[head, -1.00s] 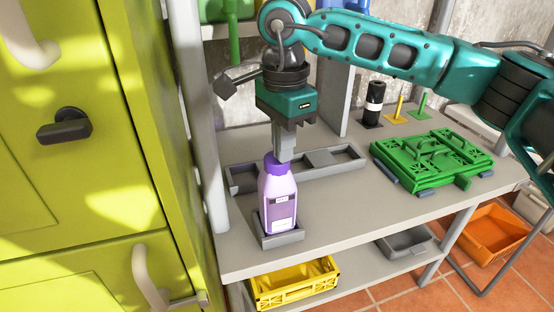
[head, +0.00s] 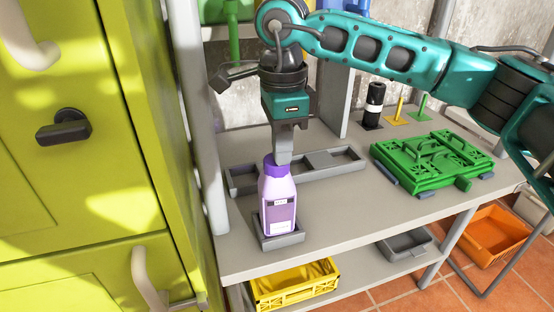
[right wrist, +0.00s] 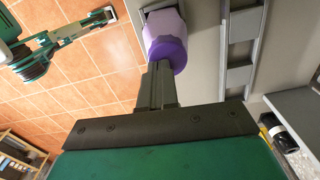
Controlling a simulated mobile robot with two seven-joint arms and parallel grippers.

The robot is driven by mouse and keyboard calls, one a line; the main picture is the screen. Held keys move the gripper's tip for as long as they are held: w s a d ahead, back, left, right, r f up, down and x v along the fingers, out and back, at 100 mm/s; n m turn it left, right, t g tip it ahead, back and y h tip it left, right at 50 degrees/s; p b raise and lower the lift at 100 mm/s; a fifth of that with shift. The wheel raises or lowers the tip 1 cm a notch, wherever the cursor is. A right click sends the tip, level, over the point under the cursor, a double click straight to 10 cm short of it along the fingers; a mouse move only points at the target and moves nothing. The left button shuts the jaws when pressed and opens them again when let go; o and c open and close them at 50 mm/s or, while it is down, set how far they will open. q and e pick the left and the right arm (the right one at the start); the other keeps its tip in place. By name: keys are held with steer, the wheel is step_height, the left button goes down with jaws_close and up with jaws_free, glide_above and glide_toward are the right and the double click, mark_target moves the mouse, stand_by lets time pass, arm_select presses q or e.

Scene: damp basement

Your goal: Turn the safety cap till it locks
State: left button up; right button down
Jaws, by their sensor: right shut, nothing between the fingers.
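A pale purple bottle (head: 278,208) with a darker purple safety cap (head: 274,170) stands upright in a grey square holder (head: 283,241) on the bench. The cap sits on the neck; whether it is locked does not show. My right gripper (head: 283,158) points down, its fingers together and empty, right at the cap's upper back edge. In the right wrist view the closed fingers (right wrist: 157,72) reach the edge of the cap (right wrist: 166,54); contact is unclear. My left gripper (right wrist: 108,14) seems to show, small, at the upper left of that view; its jaws are unclear.
A grey slotted tray (head: 335,170) lies behind the bottle. A green crate (head: 430,163) and a black cylinder (head: 374,103) are to the right. The yellow-green cabinet (head: 100,200) stands close on the left. Bare bench (head: 350,215) lies right of the bottle.

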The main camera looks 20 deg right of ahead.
steer(key=shift+r+p, duration=2.05)
steer(key=shift+r, duration=1.35)
